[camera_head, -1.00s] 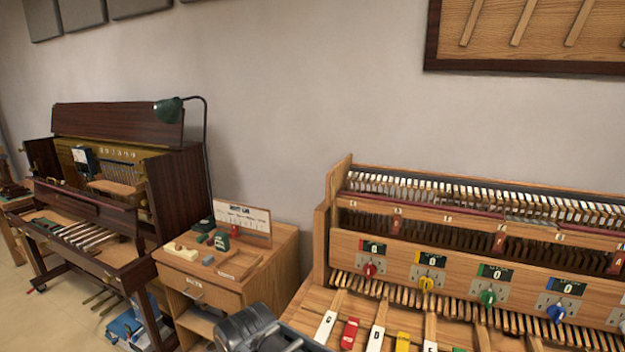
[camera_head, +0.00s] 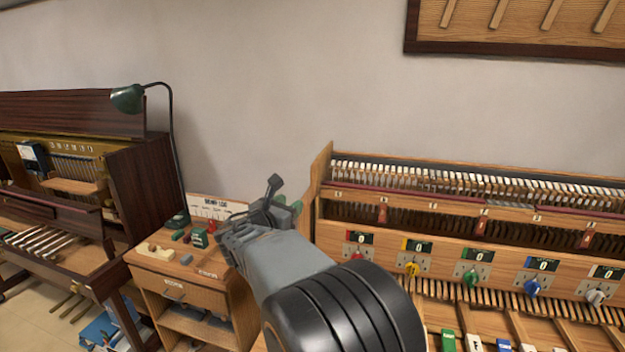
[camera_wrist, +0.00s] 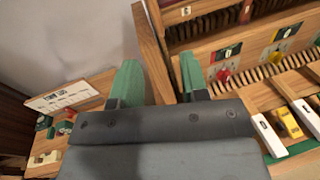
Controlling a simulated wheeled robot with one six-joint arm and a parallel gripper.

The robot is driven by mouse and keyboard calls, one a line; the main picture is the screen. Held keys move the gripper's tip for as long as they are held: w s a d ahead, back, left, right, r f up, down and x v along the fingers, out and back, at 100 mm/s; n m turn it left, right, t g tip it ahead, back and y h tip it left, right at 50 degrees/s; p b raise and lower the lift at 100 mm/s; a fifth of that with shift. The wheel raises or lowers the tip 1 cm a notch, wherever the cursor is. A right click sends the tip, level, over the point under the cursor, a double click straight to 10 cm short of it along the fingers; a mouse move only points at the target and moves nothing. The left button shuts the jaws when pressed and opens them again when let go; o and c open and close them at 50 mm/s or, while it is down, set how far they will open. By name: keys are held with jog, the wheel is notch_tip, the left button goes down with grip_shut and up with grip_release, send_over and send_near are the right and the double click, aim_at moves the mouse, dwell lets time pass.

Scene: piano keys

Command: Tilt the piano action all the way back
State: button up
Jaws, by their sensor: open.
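The piano action (camera_head: 440,190) on the right is a long wooden frame with a row of pale-tipped hammers and a wooden side panel (camera_head: 322,170) at its left end. In the wrist view the side panel (camera_wrist: 152,50) rises between my two green fingers as seen from the camera. I cannot tell whether it is actually between them or farther off. My gripper (camera_head: 288,202) is open and empty, near the action's left end in the head view. My arm hides the lower left of the keyboard bench.
Below the action are several coloured knobs (camera_head: 471,278) with small displays, and coloured keys. A small wooden cabinet (camera_head: 190,290) with small parts on top stands left of the action. A dark upright piano (camera_head: 128,185) and green lamp (camera_head: 127,98) are farther left.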

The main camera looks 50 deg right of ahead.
aim_at(312, 181)
jog(key=shift+n+h, duration=0.3)
jog(key=shift+n, duration=0.2)
jog(key=p+x, duration=0.1)
jog(key=x, duration=0.3)
jog(key=p+x, duration=0.1)
jog(key=x, duration=0.3)
jog(key=r+x, duration=0.1)
jog(key=x, duration=0.3)
jog(key=shift+w+d+p, duration=0.25)
jog(key=shift+w+p, duration=0.15)
jog(key=shift+w, duration=0.05)
jog(key=shift+x, duration=0.85)
grip_shut()
